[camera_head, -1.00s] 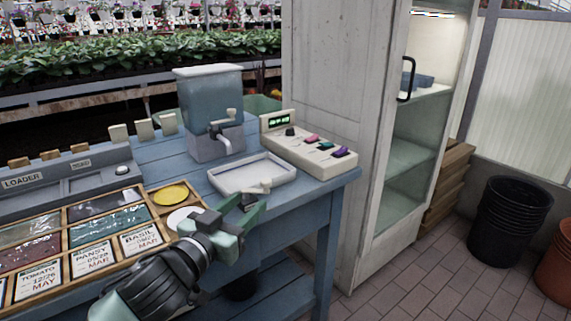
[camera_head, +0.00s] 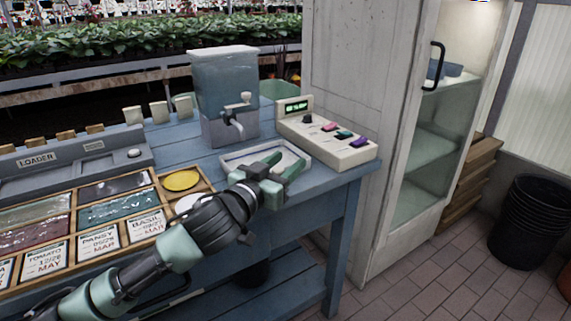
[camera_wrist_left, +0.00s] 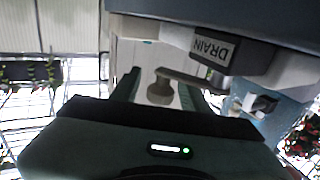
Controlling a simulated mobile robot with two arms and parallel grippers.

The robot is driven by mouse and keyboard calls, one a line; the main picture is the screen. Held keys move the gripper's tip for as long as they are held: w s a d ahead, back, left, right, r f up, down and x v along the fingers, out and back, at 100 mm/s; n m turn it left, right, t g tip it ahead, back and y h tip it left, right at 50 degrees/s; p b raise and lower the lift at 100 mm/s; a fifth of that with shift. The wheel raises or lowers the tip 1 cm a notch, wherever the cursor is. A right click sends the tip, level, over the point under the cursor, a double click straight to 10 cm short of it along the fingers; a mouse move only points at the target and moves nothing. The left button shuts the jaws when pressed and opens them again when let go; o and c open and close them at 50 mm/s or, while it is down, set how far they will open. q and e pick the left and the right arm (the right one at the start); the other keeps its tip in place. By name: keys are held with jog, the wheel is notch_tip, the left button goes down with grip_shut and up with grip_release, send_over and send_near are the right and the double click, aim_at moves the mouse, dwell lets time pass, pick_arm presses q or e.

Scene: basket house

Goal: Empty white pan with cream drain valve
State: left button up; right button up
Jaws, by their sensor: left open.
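The white pan (camera_head: 297,150) sits on the blue table near its right end, below the spout of the clear water tank (camera_head: 222,82). My left gripper (camera_head: 282,166) is open at the pan's front right side and covers part of it. The cream drain valve is hidden behind this gripper in the head view. My right gripper is not in view.
A cream control box (camera_head: 340,148) with coloured buttons stands right of the pan. A wooden seed tray (camera_head: 160,190) with labelled compartments lies left, before the grey loader (camera_head: 85,165). A white cabinet (camera_head: 350,90) stands behind the table's right end. Floor at right is partly clear.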

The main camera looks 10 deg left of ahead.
pick_arm(q)
jog(key=shift+c, duration=0.4)
grip_shut()
